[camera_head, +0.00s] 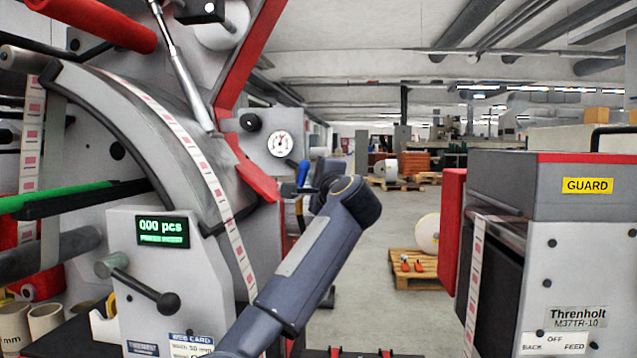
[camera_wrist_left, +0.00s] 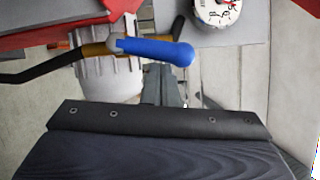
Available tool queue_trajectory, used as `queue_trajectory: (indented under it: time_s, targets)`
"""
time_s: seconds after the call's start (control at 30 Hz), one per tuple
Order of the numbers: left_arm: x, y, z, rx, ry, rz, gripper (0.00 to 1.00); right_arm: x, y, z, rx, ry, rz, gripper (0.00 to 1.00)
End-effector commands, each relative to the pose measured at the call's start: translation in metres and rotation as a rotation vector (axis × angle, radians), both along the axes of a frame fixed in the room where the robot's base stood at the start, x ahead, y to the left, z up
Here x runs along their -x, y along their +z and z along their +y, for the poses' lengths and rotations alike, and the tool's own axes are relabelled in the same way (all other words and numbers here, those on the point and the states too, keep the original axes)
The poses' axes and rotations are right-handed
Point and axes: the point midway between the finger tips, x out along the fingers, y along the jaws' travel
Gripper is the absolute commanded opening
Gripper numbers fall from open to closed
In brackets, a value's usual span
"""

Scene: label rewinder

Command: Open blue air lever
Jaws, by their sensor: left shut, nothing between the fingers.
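The blue air lever (camera_wrist_left: 155,50) sits on a brass fitting (camera_wrist_left: 97,48) in front of a white ribbed cylinder (camera_wrist_left: 108,78). In the left wrist view it lies nearly level, its rounded free end to the right. In the head view the blue lever (camera_head: 303,172) is small, just beside my left wrist. My left gripper (camera_wrist_left: 164,76) is shut and empty, with its fingertips right below the lever's handle. I cannot tell whether they touch it. In the head view my forearm and wrist largely hide the gripper. My right gripper is not in view.
A pressure gauge (camera_head: 279,144) is right above the lever area, on the rewinder's grey panel. A red frame edge (camera_head: 258,180) is close on the left. A crank handle (camera_head: 140,285) juts out at lower left. A second machine (camera_head: 570,220) stands right; the aisle between is open.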

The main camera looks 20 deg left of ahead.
Motion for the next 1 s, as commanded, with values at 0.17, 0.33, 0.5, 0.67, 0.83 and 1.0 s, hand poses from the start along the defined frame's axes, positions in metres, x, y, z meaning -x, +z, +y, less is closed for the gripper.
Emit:
queue_trajectory:
  time_s: [0.17, 0.33, 0.5, 0.67, 0.83, 1.0]
  targets:
    - [0.0015, 0.0054, 0.0047, 0.095, 0.002, -0.027, 0.0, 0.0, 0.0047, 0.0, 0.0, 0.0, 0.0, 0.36]
    - [0.0026, 0.0079, 0.0084, 0.089, 0.003, -0.027, 0.0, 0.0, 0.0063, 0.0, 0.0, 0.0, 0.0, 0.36]
    - [0.0031, 0.0089, 0.01, 0.088, 0.002, -0.026, 0.0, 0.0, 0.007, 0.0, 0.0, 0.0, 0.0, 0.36]
    - [0.0032, 0.0091, 0.0102, 0.087, 0.002, -0.026, 0.0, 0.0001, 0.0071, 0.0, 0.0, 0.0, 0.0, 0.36]
    - [0.0031, 0.009, 0.0101, 0.087, 0.001, -0.026, 0.0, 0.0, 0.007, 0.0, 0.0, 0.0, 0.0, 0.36]
    - [0.0031, 0.009, 0.0099, 0.087, 0.001, -0.026, 0.0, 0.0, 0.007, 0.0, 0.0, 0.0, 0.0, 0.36]
